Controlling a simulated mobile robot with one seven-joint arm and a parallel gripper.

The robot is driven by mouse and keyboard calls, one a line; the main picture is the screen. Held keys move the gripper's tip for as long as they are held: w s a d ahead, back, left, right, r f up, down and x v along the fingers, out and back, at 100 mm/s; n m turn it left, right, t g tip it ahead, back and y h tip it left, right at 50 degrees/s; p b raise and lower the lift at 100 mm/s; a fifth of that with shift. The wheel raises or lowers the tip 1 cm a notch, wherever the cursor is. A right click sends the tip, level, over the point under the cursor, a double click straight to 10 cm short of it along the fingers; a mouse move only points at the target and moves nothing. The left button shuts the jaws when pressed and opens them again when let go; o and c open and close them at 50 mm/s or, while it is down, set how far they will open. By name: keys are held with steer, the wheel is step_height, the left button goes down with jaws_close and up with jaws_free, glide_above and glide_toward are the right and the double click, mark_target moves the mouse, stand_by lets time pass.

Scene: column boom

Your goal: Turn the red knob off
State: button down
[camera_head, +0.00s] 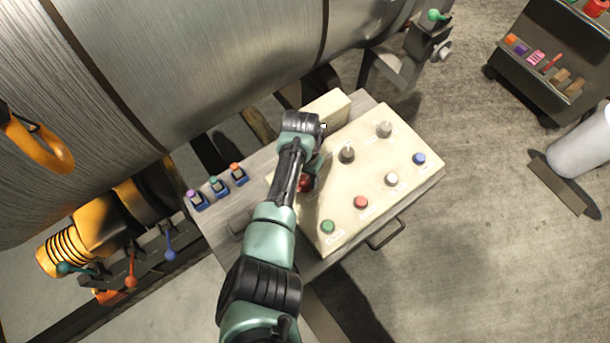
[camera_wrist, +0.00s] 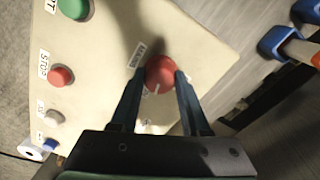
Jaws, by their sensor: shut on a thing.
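The red knob (camera_wrist: 160,70) is a round knob on the cream control panel (camera_wrist: 205,45), with a small white mark showing at its lower edge in the wrist view. My gripper (camera_wrist: 159,77) is shut on it, with one dark blue finger on each side. In the head view the red knob (camera_head: 306,183) shows partly beside my arm, which hides much of the gripper.
The panel also carries a green button (camera_head: 328,227), a red STOP button (camera_head: 361,202), a white button (camera_head: 392,179), a blue button (camera_head: 419,159) and two dark or grey knobs (camera_head: 347,155). Small coloured switches (camera_head: 218,187) sit left of the panel. A large drum (camera_head: 190,60) stands behind.

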steer(key=n, duration=0.7)
steer(key=shift+s, duration=0.1)
steer(key=n, duration=0.3)
steer(key=shift+n+p, duration=0.3)
steer(key=shift+n, duration=2)
steer(key=shift+t, duration=0.3)
steer(key=shift+c, duration=1.9)
jaws_free()
steer(key=shift+r, duration=0.1)
step_height(320, 180, up, 13)
steer(key=shift+s+a+b, duration=0.15)
steer(key=shift+a+b, duration=0.05)
steer(key=shift+b, duration=0.25)
